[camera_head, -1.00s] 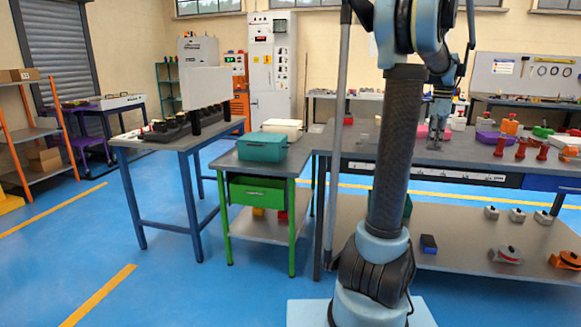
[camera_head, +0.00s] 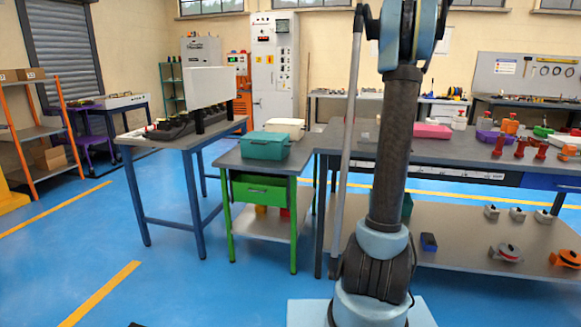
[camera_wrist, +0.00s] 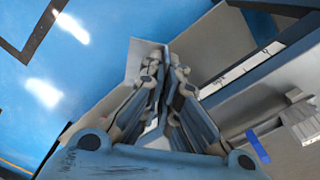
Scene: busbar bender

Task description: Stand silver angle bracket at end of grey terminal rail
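In the wrist view my gripper (camera_wrist: 163,90) has its two fingers close together at the middle. Pale silver-grey plates meeting at an angle, which look like the silver angle bracket (camera_wrist: 143,58), show just beyond and beside the fingertips. The bracket appears held between the fingers, though the fingers hide the contact. A grey ribbed piece (camera_wrist: 300,118) at the right edge of the wrist view may be part of the grey terminal rail; I cannot be sure. In the head view neither my gripper nor the bracket can be seen.
In the head view a grey worktable (camera_head: 450,150) holds a pink box (camera_head: 432,130) and red parts (camera_head: 497,147). A green stand (camera_head: 262,165) bears a teal box (camera_head: 264,146). A blue-legged table (camera_head: 150,142) carries a white panel (camera_head: 207,87). Blue floor is open at left.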

